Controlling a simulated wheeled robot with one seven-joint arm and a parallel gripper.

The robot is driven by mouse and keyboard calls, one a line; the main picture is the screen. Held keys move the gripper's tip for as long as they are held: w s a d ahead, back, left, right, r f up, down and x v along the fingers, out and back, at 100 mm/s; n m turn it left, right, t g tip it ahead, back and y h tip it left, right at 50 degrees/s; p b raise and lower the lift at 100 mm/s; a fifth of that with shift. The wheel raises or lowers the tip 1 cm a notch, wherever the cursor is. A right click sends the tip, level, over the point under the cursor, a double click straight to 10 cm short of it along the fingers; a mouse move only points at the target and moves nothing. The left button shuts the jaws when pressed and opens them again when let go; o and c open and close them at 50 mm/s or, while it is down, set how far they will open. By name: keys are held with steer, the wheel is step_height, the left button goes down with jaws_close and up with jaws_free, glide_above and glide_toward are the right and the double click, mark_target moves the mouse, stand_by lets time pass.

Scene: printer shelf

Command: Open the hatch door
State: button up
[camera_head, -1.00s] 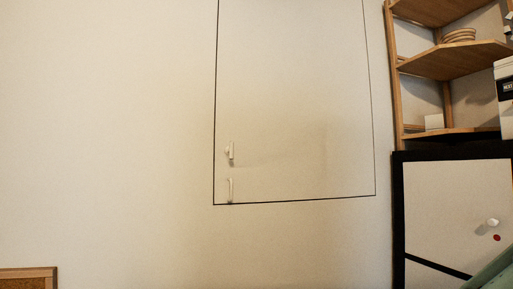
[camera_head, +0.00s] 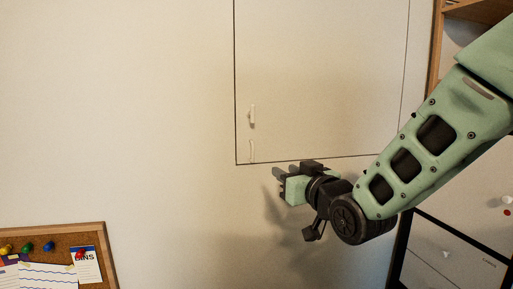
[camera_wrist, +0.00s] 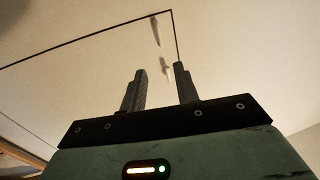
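The hatch door (camera_head: 325,85) is a flat cream panel in the wall, outlined by a thin dark seam, and looks closed. Near its lower left corner are a small white latch or knob (camera_head: 252,116) and a slim white handle (camera_head: 252,150) below it. My gripper (camera_head: 277,173) is just below and right of the handle, near the door's bottom edge, apart from it. In the wrist view my gripper (camera_wrist: 158,82) has its two dark fingers spread with nothing between them. The handle (camera_wrist: 165,66) shows beyond the fingertips, with the latch (camera_wrist: 155,28) farther off.
A cork board (camera_head: 60,236) with pinned papers hangs at the lower left. A wooden shelf (camera_head: 440,40) stands at the right, above a dark-framed cabinet (camera_head: 465,245). The wall left of the hatch is bare.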

mark_target(253, 153)
steer(key=p+x, duration=0.8)
steer(key=x, duration=0.9)
steer(key=shift+w+a, duration=0.1)
jaws_close()
